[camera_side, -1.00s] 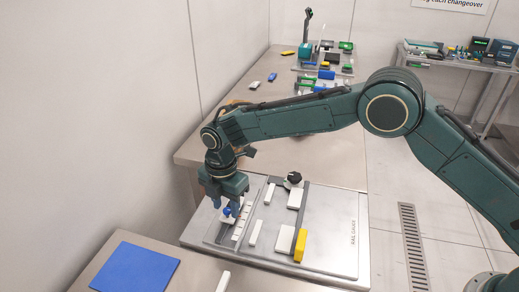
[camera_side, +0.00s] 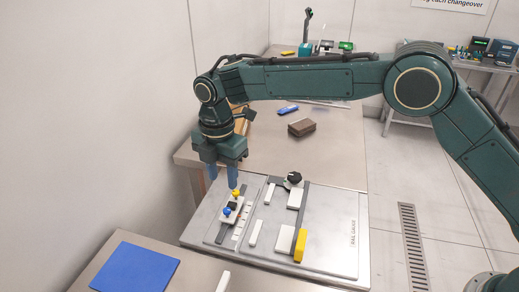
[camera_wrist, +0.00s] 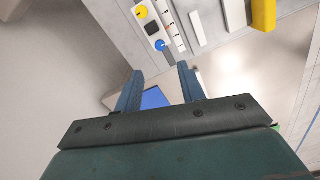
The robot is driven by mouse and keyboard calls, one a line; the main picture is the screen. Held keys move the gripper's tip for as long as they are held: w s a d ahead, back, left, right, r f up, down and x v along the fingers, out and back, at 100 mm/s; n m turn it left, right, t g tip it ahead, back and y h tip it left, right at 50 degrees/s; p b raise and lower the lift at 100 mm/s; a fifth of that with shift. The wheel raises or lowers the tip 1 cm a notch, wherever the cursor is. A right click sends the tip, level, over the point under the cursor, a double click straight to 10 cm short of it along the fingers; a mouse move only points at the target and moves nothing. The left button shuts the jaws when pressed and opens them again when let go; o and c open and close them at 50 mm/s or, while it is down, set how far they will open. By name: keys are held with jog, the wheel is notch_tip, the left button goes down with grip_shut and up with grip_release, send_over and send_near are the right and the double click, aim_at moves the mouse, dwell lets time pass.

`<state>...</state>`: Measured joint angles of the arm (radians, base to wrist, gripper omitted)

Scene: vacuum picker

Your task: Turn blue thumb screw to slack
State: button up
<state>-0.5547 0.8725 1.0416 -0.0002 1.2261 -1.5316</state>
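My gripper (camera_side: 223,182) is above and behind the carriage, apart from the screw. In the wrist view its two fingers (camera_wrist: 160,70) are spread with nothing between them. How far the screw is turned cannot be told.
The metal plate (camera_side: 337,235) also carries white blocks, a yellow block (camera_side: 300,245) and a black knob (camera_side: 293,179). A brown block (camera_side: 302,127) lies on the table behind. A blue mat (camera_side: 134,271) lies at front left. A wall stands close on the left.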

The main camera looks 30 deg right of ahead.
jog(key=shift+r, duration=2)
jog(key=shift+r, duration=0.1)
jog(key=s+d+r+m+t, duration=0.1)
jog(key=s+d+r+m, duration=0.5)
jog(key=d+r, duration=0.3)
jog(key=s+d+r+m+t, duration=0.1)
jog(key=s+d+r+m, duration=0.45)
jog(key=d, duration=0.55)
jog(key=s+d+f+m+t, duration=0.1)
jog(key=s+d+f+m, duration=0.1)
jog(key=s+d+m, duration=0.4)
jog(key=s+d+f+m+t, duration=0.1)
jog(key=s+d+m, duration=0.4)
jog(key=s, duration=1.1)
jog(key=shift+d+f+m+t, duration=0.4)
jog(key=shift+m+t, duration=0.35)
jog(key=shift+t, duration=0.05)
